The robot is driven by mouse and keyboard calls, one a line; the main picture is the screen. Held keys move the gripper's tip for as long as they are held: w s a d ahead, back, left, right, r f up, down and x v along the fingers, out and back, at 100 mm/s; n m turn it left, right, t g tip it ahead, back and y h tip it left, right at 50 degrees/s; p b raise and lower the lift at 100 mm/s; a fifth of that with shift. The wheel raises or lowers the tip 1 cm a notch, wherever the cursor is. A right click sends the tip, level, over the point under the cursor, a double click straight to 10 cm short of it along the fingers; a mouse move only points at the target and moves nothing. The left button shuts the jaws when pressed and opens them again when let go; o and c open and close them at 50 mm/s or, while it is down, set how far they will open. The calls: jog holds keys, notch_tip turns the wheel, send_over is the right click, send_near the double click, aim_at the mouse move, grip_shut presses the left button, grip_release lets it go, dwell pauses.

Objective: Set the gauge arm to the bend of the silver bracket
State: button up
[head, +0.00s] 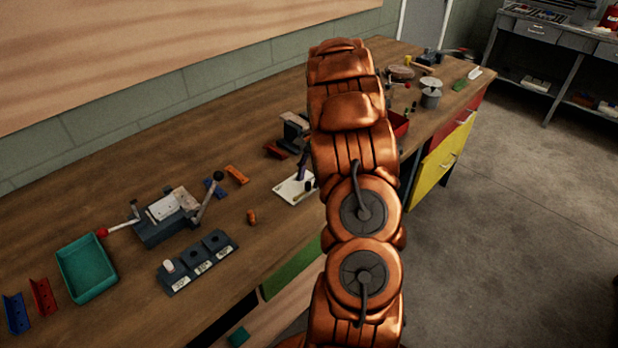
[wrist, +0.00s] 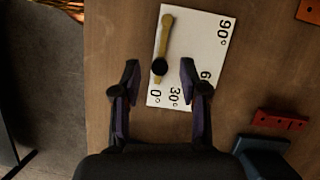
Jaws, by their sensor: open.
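The gauge is a white plate (wrist: 208,50) marked 0°, 30°, 60 and 90° in the wrist view; it also shows in the head view (head: 288,192). Its brass-coloured gauge arm (wrist: 165,38) lies along the plate's left side, with a round black knob (wrist: 159,67) near its lower end. My gripper (wrist: 160,72) is open, one finger on each side of the knob, with gaps visible. In the head view my arm partly hides the gripper (head: 304,165). I cannot identify the silver bracket for certain; a pale metal piece (head: 185,198) sits on the lever fixture.
The lever fixture (head: 160,228) and a dark block with several labelled pockets (head: 198,262) stand left of the gauge. A teal tray (head: 87,268) is farther left. A red bracket (wrist: 280,120) and a dark blue block (wrist: 265,152) lie right of my gripper. Bare wood surrounds the plate.

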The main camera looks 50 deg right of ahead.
jog(key=shift+s+a+f, duration=0.1)
jog(key=shift+a+f, duration=0.15)
jog(key=shift+f, duration=0.4)
grip_shut()
dwell(0.4)
